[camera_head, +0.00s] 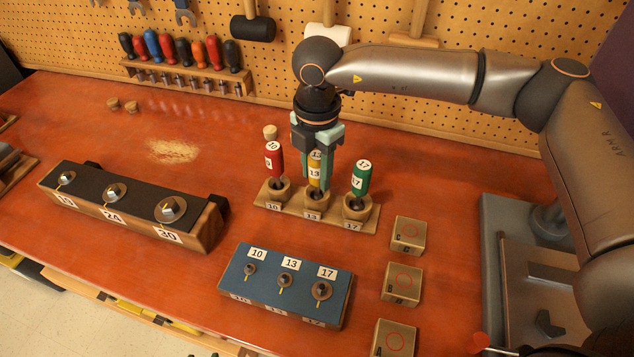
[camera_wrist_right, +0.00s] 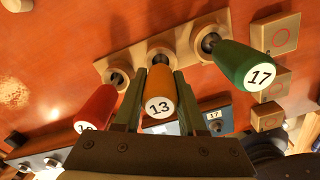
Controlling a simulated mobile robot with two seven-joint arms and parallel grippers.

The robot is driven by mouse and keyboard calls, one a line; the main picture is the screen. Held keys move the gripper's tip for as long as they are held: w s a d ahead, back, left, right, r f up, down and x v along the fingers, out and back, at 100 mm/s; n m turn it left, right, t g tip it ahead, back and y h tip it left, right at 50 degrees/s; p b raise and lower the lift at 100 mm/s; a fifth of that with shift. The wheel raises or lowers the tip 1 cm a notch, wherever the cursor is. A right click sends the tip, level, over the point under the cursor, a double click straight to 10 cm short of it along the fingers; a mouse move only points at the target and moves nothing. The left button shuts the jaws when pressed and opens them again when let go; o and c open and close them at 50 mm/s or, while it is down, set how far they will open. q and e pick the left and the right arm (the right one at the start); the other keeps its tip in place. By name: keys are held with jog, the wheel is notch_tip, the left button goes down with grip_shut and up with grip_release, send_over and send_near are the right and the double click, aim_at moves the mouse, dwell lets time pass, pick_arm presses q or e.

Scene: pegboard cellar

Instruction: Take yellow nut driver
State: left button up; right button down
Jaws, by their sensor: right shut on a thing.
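The yellow nut driver (camera_head: 314,172), marked 13, stands upright in the middle cup of a wooden holder (camera_head: 334,220). My right gripper (camera_head: 317,178) comes down from above with its fingers on either side of the handle, shut on it. In the right wrist view the handle (camera_wrist_right: 158,90) looks orange-yellow and sits between the fingers (camera_wrist_right: 155,95). The red nut driver (camera_head: 274,160), marked 10, stands in the left cup. The green nut driver (camera_head: 360,178), marked 17, stands in the right cup. My left gripper is not in view.
A blue block (camera_head: 263,295) with bolts marked 10, 13 and 17 lies in front of the holder. A larger bolt block (camera_head: 140,228) is at left. Boxes A, B and C (camera_head: 408,235) stand at right. A screwdriver rack (camera_head: 215,81) hangs behind.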

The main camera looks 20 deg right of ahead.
jog(key=shift+r, duration=0.1)
dwell(0.3)
jog(key=shift+r, duration=0.65)
jog(key=s+a+r+b, duration=0.3)
jog(key=s+a+r, duration=0.5)
jog(key=s+r, duration=0.3)
jog(key=shift+a+r+b, duration=0.25)
jog(key=shift+b, duration=0.1)
jog(key=shift+s, duration=0.1)
jog(key=c, duration=1)
grip_release()
grip_shut()
